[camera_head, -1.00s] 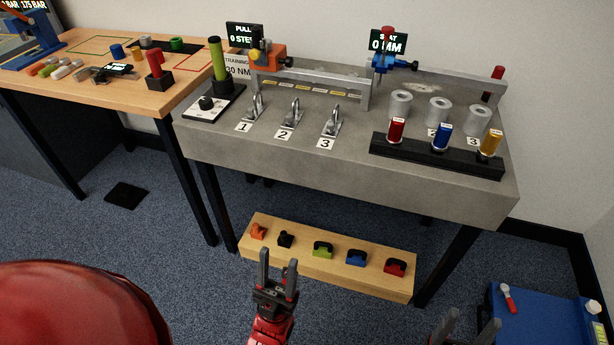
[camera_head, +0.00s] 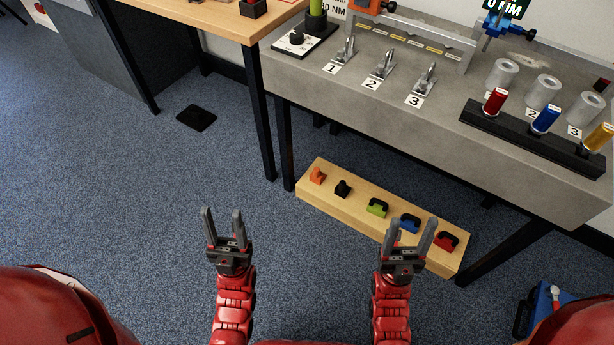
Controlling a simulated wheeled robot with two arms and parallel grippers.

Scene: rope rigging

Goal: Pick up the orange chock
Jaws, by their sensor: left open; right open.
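The orange chock (camera_head: 317,175) sits at the left end of a low wooden shelf block (camera_head: 348,207) under the grey bench. My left gripper (camera_head: 223,219) is open and empty, pointing up in the picture, left of and below the orange chock and apart from it. My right gripper (camera_head: 411,231) is open and empty. It overlaps the right part of the wooden block in the picture and partly covers the blue chock (camera_head: 410,222).
A black chock (camera_head: 342,189), a green chock (camera_head: 377,208) and a red chock (camera_head: 447,242) share the block. The grey bench (camera_head: 430,120) overhangs it, with dark legs beside it. Blue carpet (camera_head: 180,200) is clear at the left. A blue box (camera_head: 545,305) stands at lower right.

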